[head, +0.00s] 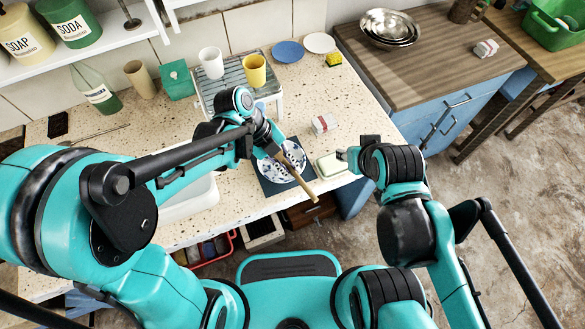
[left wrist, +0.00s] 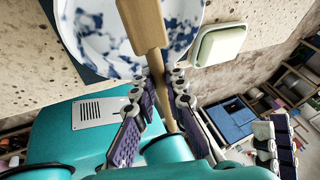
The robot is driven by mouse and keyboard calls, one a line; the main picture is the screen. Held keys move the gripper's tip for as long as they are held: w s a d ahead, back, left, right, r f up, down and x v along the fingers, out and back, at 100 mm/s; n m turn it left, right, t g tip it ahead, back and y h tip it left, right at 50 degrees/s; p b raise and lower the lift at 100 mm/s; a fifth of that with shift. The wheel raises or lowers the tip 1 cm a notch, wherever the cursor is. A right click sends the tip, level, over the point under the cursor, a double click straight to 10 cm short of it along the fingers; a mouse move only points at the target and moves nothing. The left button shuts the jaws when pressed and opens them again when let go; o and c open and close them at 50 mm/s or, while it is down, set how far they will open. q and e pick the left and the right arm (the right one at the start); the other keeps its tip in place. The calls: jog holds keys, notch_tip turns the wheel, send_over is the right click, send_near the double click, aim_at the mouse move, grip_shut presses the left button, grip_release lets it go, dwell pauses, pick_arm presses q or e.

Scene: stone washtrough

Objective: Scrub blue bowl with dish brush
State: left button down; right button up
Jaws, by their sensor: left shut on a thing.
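The blue-and-white patterned bowl (head: 277,174) sits on a dark blue mat (head: 268,187) near the front edge of the speckled counter. Part of the bowl also shows in the left wrist view (left wrist: 88,38). My left gripper (head: 284,158) is over the bowl and is shut on the wooden handle of the dish brush (head: 304,188). The handle runs between its fingers (left wrist: 160,82) in the left wrist view. My right gripper (head: 355,152) is near the counter's front edge, holding nothing I can see.
A pale soap dish (head: 333,165) lies right of the bowl, close to my right gripper. A rack (head: 232,88) with a white cup (head: 211,62) and a yellow cup (head: 254,70) stands behind. The basin (head: 190,198) is at left.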

pick_arm(q)
jog(key=shift+w+a, duration=0.15)
jog(key=shift+w, duration=0.2)
notch_tip(320, 180, up, 7)
jog(key=p, duration=0.5)
jog(key=shift+p, duration=0.35)
